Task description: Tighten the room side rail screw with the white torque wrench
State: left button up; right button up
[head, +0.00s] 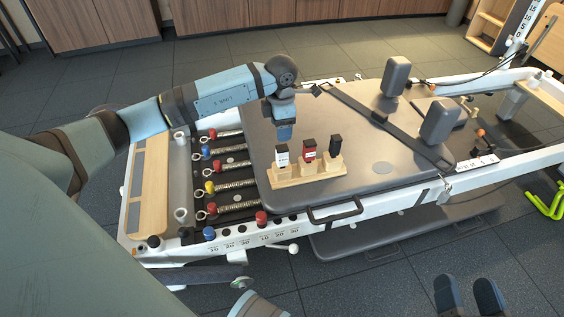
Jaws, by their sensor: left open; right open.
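A white torque wrench (282,156) stands upright in a wooden stand (296,180) on the grey padded carriage (375,165). A red one (309,148) and a black one (335,146) stand beside it. My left gripper (284,134) points down, open and empty, just above or behind the white wrench in the picture; the exact gap is hard to judge. My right gripper (468,290) is open and empty at the lower right, away from the bench. The near white rail (330,220) carries a number scale; I cannot make out which screw is the room side one.
Springs with coloured knobs (228,185) lie left of the carriage. A black handle (335,212) sticks out at its near edge. Two grey shoulder pads (396,76) and a dark strap (385,122) are to the right. A green object (546,205) lies at the far right. The floor in front is mostly open.

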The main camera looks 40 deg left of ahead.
aim_at(282, 155)
pick_arm(q)
notch_tip(282, 155, down, 6)
jog(key=shift+d+f+b, duration=0.1)
jog(key=shift+f+b, duration=0.05)
jog(key=shift+b, duration=0.75)
notch_tip(282, 155, down, 5)
jog(key=b, duration=0.3)
jog(key=shift+d, duration=0.1)
jog(key=shift+f, duration=0.15)
pick_arm(e)
jog(key=w+f+n, duration=0.1)
jog(key=d+f+n, duration=0.1)
jog(key=shift+w+f, duration=0.4)
pick_arm(q)
jog(key=c, duration=1.1)
pick_arm(e)
jog(key=shift+s+a+f, duration=0.1)
